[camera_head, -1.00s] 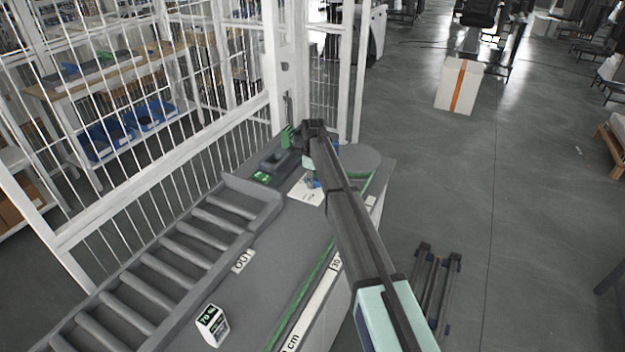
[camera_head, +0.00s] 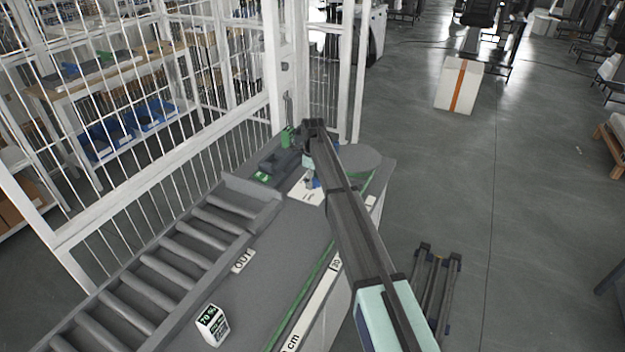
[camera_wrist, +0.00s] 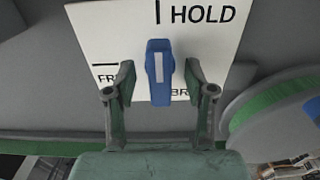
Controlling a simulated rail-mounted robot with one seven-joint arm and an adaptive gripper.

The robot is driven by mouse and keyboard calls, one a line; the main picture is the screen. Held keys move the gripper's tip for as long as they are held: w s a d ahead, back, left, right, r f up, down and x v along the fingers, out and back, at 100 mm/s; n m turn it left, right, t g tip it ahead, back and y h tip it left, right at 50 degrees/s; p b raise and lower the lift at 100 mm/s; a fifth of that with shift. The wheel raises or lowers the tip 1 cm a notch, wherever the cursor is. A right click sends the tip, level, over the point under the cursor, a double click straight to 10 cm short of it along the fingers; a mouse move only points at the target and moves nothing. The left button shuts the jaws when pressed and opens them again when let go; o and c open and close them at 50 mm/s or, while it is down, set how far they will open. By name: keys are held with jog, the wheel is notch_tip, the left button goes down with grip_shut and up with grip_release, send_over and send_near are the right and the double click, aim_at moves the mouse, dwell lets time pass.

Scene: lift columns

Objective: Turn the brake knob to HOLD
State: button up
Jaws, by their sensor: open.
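The blue brake knob (camera_wrist: 158,88) with a white pointer stripe stands on a white label plate (camera_wrist: 110,32) in the wrist view. Its stripe lies nearly upright in the picture, roughly in line with the black mark beside the word HOLD (camera_wrist: 203,14). My gripper (camera_wrist: 158,85) is open, with one finger on each side of the knob. Other lettering on the plate is partly hidden by the fingers. In the head view the plate (camera_head: 305,194) shows beside my arm, and the gripper is mostly hidden.
A grey round disc (camera_head: 357,160) with a green edge stands close by on the bench. A roller conveyor (camera_head: 185,245) runs along the left, beside a white wire fence (camera_head: 150,190). A small labelled box (camera_head: 212,324) stands at the front of the bench.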

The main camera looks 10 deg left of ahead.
aim_at(313, 178)
jog(key=shift+r+p, duration=1.55)
jog(key=shift+r, duration=2.9)
